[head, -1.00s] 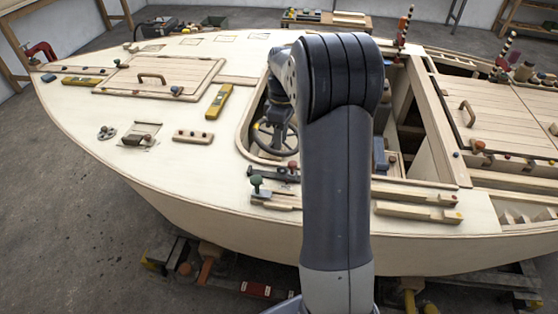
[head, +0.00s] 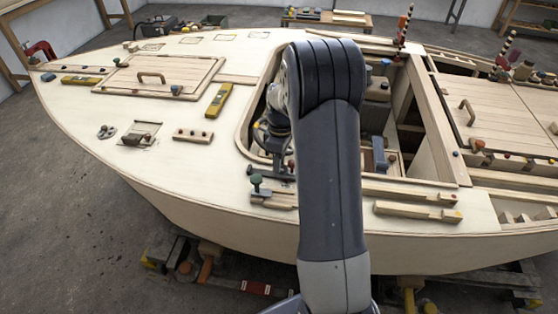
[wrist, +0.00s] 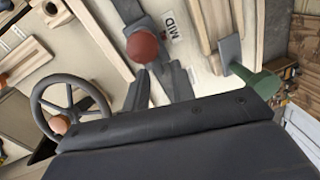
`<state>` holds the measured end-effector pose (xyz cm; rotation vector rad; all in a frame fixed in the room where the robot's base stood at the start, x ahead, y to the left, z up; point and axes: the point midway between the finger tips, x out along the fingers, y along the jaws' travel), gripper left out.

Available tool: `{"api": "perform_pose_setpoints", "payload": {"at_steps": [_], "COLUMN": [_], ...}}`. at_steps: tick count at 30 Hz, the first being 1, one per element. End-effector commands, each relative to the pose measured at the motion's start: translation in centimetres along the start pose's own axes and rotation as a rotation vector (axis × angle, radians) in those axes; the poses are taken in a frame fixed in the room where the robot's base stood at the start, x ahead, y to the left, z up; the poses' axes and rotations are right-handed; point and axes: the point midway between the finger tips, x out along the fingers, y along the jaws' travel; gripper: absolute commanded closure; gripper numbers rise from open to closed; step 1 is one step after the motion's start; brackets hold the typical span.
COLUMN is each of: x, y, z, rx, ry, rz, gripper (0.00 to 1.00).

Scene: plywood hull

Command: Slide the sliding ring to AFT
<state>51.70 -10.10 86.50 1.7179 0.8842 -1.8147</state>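A red ball knob (wrist: 142,47) stands by a dark rail (wrist: 176,82) next to a label reading MID (wrist: 175,27) in the wrist view. I cannot make out a clear ring shape or an AFT label. The dark rail also shows in the head view (head: 262,170), at the cockpit's near left edge. My gripper (head: 275,143) hangs over that corner, close above the rail, partly hidden by my arm. Its dark body fills the bottom of the wrist view.
A green knob (wrist: 252,80) on a grey plate is right of the label. A steering wheel (wrist: 70,108) is at left in the wrist view. Wooden strips (head: 418,212) lie along the near deck edge. A yellow level (head: 218,100) lies left of the cockpit. The foredeck has bare room.

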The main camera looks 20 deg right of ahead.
Motion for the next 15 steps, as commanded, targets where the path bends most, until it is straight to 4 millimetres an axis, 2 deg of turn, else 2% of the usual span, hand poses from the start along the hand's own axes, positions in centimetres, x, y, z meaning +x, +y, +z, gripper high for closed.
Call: {"api": "perform_pose_setpoints", "payload": {"at_steps": [1, 8, 15], "x": [-0.02, -0.03, -0.03], "y": [0.01, 0.01, -0.01], "z": [0.0, 0.0, 0.0], "rx": [0.0, 0.0, 0.0], "ry": [0.0, 0.0, 0.0], "rz": [0.0, 0.0, 0.0], "gripper": [0.8, 0.99, 1.0]}}
